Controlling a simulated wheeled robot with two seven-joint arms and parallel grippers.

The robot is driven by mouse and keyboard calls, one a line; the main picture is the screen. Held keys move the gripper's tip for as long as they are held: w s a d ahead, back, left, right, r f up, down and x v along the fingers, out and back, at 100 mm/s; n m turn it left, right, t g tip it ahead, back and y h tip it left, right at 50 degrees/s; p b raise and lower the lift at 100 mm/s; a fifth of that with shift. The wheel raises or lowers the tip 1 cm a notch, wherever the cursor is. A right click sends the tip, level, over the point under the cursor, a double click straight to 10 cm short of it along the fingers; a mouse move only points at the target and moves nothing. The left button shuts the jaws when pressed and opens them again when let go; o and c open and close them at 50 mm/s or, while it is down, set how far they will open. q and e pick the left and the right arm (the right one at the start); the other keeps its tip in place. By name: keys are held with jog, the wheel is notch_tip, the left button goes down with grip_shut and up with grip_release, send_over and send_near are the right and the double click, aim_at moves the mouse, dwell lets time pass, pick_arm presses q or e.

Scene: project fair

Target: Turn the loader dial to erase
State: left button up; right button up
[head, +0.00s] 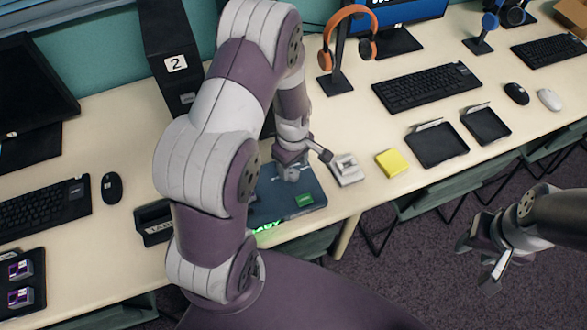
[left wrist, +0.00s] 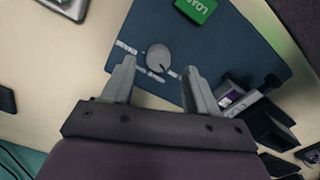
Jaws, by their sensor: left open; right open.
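The loader is a dark blue panel (head: 262,212) on the table, also in the left wrist view (left wrist: 235,55). Its dial (left wrist: 158,57) is a round grey knob with a dark pointer line, with white marks beside it too small to read. A green button reading LOAD (left wrist: 197,8) sits on the panel, also in the head view (head: 304,200). My left gripper (left wrist: 158,70) is open over the panel, its fingertips on either side of the dial; I cannot tell whether they touch it. In the head view, my left gripper (head: 289,170) hides the dial area. My right gripper (head: 482,262) is open and empty, away from the table.
A light grey device (head: 346,170) and a yellow block (head: 391,163) lie right of the loader. Dark trays (head: 437,147) are further right. A black labelled holder (head: 153,222) stands to the left. A headphone stand (head: 335,84) and keyboard (head: 427,88) are behind.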

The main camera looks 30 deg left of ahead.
aim_at(293, 173)
pick_arm(q)
notch_tip(293, 173, down, 2)
jog(key=shift+f, duration=0.25)
jog(key=shift+w+f, duration=0.2)
jog(key=shift+f, duration=0.15)
jog(key=shift+s, duration=0.1)
jog(key=shift+c, duration=0.2)
jog(key=c, duration=1)
